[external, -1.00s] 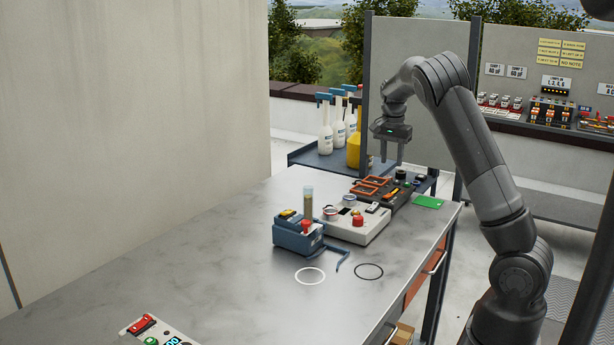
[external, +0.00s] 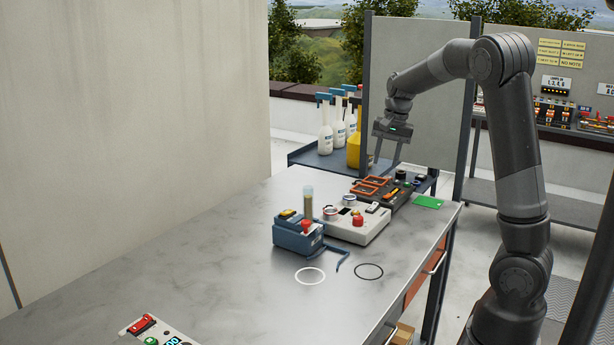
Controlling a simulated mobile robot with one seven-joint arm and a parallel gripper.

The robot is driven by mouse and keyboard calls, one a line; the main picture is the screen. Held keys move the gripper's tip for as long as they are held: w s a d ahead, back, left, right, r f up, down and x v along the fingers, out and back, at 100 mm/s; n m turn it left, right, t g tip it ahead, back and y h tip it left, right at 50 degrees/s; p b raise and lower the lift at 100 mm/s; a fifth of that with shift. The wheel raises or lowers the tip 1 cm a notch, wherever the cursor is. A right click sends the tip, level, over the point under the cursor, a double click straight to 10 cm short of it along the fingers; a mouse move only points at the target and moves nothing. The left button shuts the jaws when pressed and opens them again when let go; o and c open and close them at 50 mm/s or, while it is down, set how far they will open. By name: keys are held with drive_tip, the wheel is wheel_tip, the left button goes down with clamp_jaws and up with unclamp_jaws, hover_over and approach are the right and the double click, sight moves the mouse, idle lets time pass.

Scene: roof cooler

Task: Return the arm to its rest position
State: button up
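My gripper (external: 387,158) hangs in the air above the far right end of the table, pointing down. Its two fingers are apart with nothing visible between them. It is above and behind the dark tool tray (external: 398,196) and in front of the grey panel. My arm (external: 522,150) rises from the lower right, bends at a high elbow and reaches left to the gripper.
The table (external: 180,255) holds a blue device (external: 297,237) with an upright tube, a white control box (external: 372,228), and a red-switch box (external: 155,332) at the front. A blue cart (external: 318,158) with bottles stands behind. The grey panel (external: 418,85) stands close behind the gripper. The left table surface is clear.

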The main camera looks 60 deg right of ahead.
drive_tip(key=s+a+r+n+t, duration=0.1)
drive_tip(key=s+a+r+n, duration=0.2)
drive_tip(key=a, duration=0.5)
drive_tip(key=s+a+r+n+t, duration=0.1)
drive_tip(key=s+a+r+n, duration=0.1)
drive_tip(key=s+a+n, duration=0.45)
drive_tip(key=s+a+f+n+t, duration=0.1)
drive_tip(key=s+a+n, duration=0.3)
drive_tip(key=s+a, duration=0.5)
drive_tip(key=a+t, duration=0.1)
drive_tip(key=a, duration=0.2)
drive_tip(key=shift+s+h, duration=0.35)
drive_tip(key=shift+h, duration=0.05)
drive_tip(key=shift+n, duration=0.25)
idle(0.6)
